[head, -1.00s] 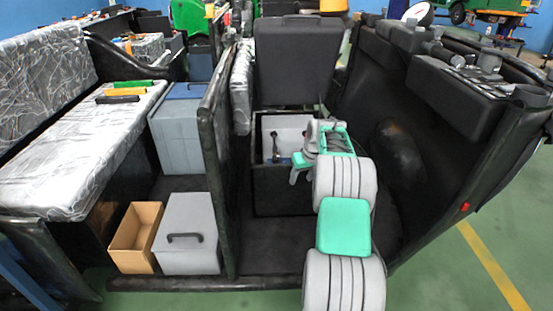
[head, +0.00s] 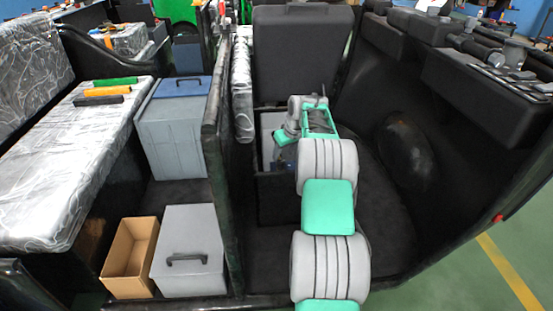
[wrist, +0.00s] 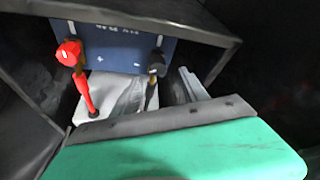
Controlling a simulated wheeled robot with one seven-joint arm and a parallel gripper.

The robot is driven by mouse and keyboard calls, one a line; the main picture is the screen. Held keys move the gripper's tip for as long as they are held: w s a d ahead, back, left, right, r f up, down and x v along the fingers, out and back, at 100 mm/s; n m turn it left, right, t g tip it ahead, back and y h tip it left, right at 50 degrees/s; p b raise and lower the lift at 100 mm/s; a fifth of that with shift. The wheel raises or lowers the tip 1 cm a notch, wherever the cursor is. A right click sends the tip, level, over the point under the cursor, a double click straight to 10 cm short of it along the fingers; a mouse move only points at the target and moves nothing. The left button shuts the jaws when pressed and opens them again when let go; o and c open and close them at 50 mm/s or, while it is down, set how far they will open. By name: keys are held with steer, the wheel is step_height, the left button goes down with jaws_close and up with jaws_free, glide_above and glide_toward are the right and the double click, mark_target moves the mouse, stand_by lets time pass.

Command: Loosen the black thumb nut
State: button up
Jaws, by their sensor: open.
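In the wrist view a blue battery (wrist: 120,45) sits inside a dark box. A black terminal clamp with a small dark knob, which looks like the black thumb nut (wrist: 156,66), stands at its right side on a dark cable. A red terminal cap (wrist: 69,53) with a red cable is to its left. My gripper (head: 283,138) is at the open box in the head view, its fingers hard to make out. It is open and apart from the nut, with my green and grey parts filling the bottom of the wrist view. The nut is hidden in the head view.
The dark box (head: 280,198) has raised walls around the battery, and a black seat back (head: 303,55) stands behind it. A black partition (head: 222,170) is close on the left. A grey case (head: 190,250) and an open cardboard box (head: 130,258) lie beyond it.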

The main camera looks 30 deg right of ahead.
mark_target(281, 162)
steer(key=x, duration=0.2)
steer(key=b+x, duration=0.1)
steer(key=x, duration=0.4)
steer(key=shift+s+d+f, duration=0.15)
steer(key=shift+d+f, duration=0.05)
steer(key=shift+d, duration=0.1)
steer(key=shift+c, duration=0.5)
jaws_close()
